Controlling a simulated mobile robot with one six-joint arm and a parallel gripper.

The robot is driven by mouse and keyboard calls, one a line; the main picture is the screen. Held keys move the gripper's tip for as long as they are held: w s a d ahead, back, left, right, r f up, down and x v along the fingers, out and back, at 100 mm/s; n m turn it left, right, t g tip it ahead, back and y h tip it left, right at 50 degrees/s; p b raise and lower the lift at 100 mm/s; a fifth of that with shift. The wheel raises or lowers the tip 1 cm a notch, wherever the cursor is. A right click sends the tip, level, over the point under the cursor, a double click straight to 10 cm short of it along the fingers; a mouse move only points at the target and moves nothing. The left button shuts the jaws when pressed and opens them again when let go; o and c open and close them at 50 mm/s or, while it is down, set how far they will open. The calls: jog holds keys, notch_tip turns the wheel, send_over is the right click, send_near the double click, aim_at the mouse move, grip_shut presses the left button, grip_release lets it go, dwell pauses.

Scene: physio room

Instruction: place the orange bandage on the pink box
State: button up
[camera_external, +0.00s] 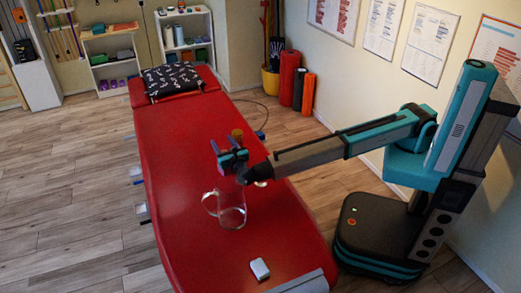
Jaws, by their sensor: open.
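A small orange-brown roll (237,134), which looks like the orange bandage, shows just beyond my gripper, above the red treatment table (175,130). My gripper (225,146) is over the middle of the table with its fingers apart. The roll appears close to the fingers; whether it touches them or lies between them I cannot tell. I cannot make out a pink box; the gripper and wrist hide part of the table top.
A clear glass jug (232,217) stands on the table just in front of my gripper. A small pale round thing (261,183) lies near my wrist. A white-grey object (260,268) is at the near end, and a patterned pillow (172,80) at the far end.

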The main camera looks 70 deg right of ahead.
jog(key=shift+r, duration=0.65)
